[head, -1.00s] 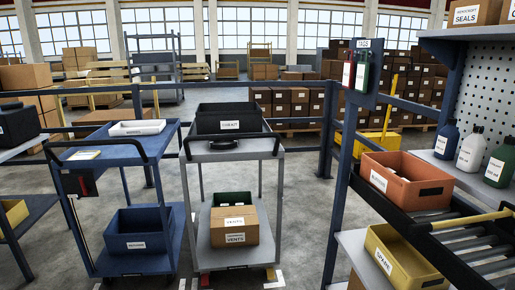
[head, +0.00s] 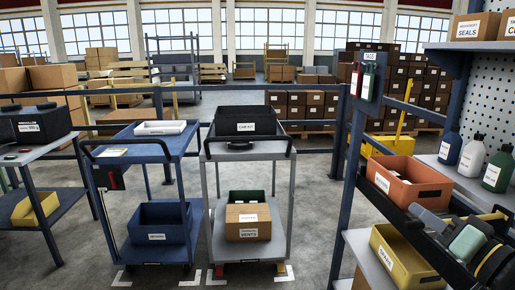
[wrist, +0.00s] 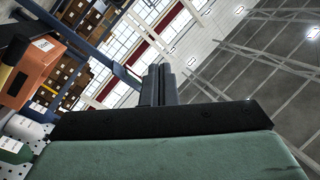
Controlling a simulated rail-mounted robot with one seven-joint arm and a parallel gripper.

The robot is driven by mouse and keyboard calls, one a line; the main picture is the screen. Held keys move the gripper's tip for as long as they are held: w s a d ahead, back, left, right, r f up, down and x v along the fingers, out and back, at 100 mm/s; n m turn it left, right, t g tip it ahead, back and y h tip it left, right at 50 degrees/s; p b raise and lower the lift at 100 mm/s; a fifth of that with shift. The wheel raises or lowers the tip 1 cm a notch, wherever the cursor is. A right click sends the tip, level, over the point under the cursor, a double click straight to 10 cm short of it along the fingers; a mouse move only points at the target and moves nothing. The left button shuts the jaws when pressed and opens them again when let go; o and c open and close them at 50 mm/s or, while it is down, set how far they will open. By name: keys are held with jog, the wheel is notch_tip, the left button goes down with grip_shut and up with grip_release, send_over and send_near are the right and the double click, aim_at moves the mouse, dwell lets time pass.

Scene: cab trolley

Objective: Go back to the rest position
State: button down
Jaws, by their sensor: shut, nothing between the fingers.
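My gripper (wrist: 159,84) shows in the wrist view as two dark fingers pressed together, with nothing between them. Behind them are a black bar and a green padded part of my wrist. In the head view, part of my arm, with grey, green and black pieces, shows at the lower right, in front of the roller shelf. The fingertips cannot be told apart clearly there. In the wrist view the orange bin (wrist: 38,75) is at the left and the fingers point toward the windows and ceiling, clear of any object.
At the right, the orange bin (head: 408,184) and yellow bin (head: 404,268) sit close to my arm, with several bottles (head: 472,156) behind. A grey trolley (head: 279,147) with a black bin (head: 247,118) and a blue trolley (head: 109,147) stand ahead. Open floor lies between the trolleys and the shelf.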

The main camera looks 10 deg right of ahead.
jog(key=a+f+n+g+y+p, duration=0.1)
jog(key=a+f+g+y+p, duration=0.15)
jog(key=a+g, duration=0.45)
jog(key=a+f+n+g+y+p, duration=0.1)
jog(key=a+f+g+y+p, duration=0.2)
jog(key=a, duration=0.7)
jog(key=s+a+f+n+g+h+p, duration=0.3)
jog(key=s+g+h+p, duration=0.4)
jog(key=h, duration=0.3)
jog(key=shift+s+a+f+g+p, duration=0.4)
jog(key=shift+s+a+f+p, duration=0.2)
jog(key=shift+s+a+f, duration=0.25)
